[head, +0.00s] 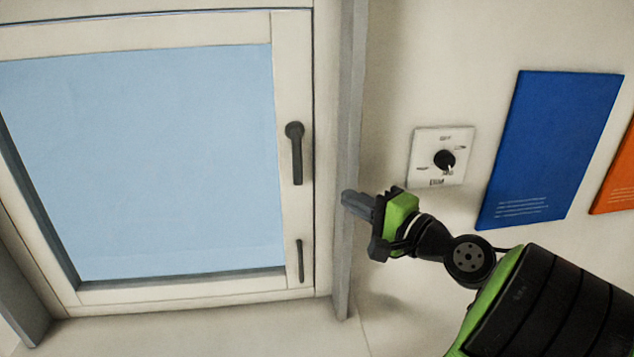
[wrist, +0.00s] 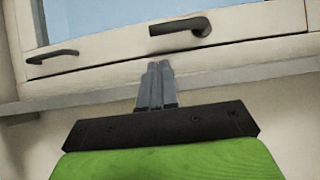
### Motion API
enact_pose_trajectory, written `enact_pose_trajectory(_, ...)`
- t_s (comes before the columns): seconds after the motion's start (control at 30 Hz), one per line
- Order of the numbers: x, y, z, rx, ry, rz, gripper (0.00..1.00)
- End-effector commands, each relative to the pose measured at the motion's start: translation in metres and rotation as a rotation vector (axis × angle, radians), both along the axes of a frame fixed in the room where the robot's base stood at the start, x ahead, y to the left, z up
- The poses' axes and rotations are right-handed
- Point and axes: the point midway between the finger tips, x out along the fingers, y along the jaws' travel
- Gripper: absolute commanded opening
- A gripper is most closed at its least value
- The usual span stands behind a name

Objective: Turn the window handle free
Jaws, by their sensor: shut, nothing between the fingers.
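The dark window handle (head: 297,155) is on the right side of the window frame (head: 292,85). It hangs straight down from its round pivot. In the wrist view the handle (wrist: 178,28) lies sideways, with its pivot at the right end. My gripper (head: 348,200) is shut and empty, to the right of and below the handle in the head view, apart from it. In the wrist view its fingertips (wrist: 160,66) point toward the window frame just below the handle.
A smaller dark pull (head: 300,261) is lower on the same frame. A grey upright trim (head: 347,240) borders the window. A white plate with a black knob (head: 444,160), a blue panel (head: 551,148) and an orange panel (head: 617,175) are on the wall to the right.

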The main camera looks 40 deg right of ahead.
Motion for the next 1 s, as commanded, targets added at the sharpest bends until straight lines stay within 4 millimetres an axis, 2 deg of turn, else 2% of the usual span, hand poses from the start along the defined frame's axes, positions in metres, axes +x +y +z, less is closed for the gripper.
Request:
enact_pose_trajectory(0.27, 0.027, 0.002, -0.001, -0.004, 0.002, 0.008, 0.0)
enact_pose_trajectory(0.5, 0.077, 0.001, 0.001, -0.002, 0.0, 0.005, 0.0)
enact_pose_trajectory(0.6, 0.091, 0.0, 0.0, -0.002, 0.001, 0.004, 0.0)
enact_pose_trajectory(0.73, 0.099, -0.001, 0.0, -0.002, 0.001, 0.0, 0.0)
enact_pose_trajectory(1.0, 0.1, -0.001, 0.0, -0.002, 0.001, 0.0, 0.0)
